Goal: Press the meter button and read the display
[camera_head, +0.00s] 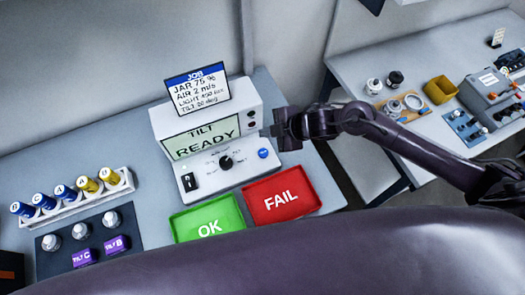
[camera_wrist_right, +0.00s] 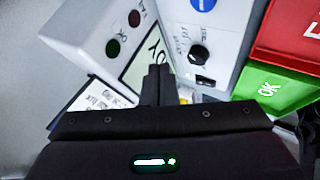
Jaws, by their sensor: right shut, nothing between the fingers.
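The meter (camera_head: 254,93) is a white console on the left table. Its display (camera_head: 205,135) reads "TILT READY". The sloped front has a black dial (camera_head: 226,162), a black switch (camera_head: 188,181) and a round blue button (camera_head: 263,153). My right gripper (camera_head: 276,130) is shut and empty, beside the meter's right end, above the blue button in the picture. In the right wrist view the shut fingers (camera_wrist_right: 157,74) overlap the display (camera_wrist_right: 136,70); the blue button (camera_wrist_right: 204,4) is at the top edge. Contact cannot be told. My left gripper is not in view.
A job card (camera_head: 197,88) stands on the meter. A green OK tray (camera_head: 183,228) and red FAIL tray (camera_head: 308,199) lie in front. A rack (camera_head: 75,208) of blue and yellow cylinders and a dark mat (camera_head: 125,222) with sensors are left. Another table (camera_head: 440,45) stands right.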

